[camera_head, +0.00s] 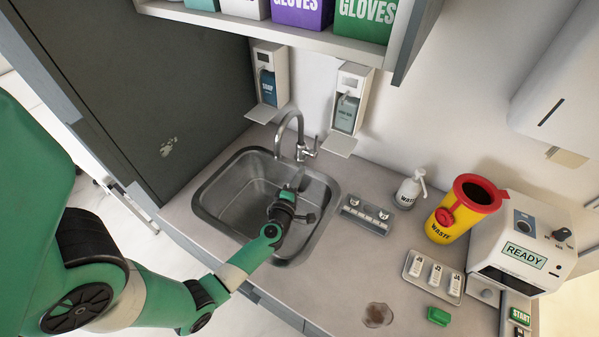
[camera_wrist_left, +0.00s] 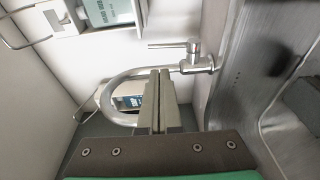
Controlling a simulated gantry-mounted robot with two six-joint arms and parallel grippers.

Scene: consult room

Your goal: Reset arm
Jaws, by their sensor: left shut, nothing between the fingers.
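My left arm (camera_head: 241,262) is green and reaches in from the left over the counter. Its gripper (camera_head: 291,187) is over the steel sink (camera_head: 232,181), below the tap (camera_head: 289,126) in the head view. In the left wrist view the two fingers (camera_wrist_left: 160,101) are together and empty, with the curved tap spout (camera_wrist_left: 98,94) behind them. I cannot tell whether the fingers touch the tap. My right gripper is in neither view.
On the counter right of the sink are a metal tray (camera_head: 367,213), a pump bottle (camera_head: 409,190), a yellow waste bin (camera_head: 452,220), a vial tray (camera_head: 432,279), a green block (camera_head: 438,316) and a brown spill (camera_head: 377,315). A white machine (camera_head: 524,252) reads READY. Two dispensers (camera_head: 268,84) hang above.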

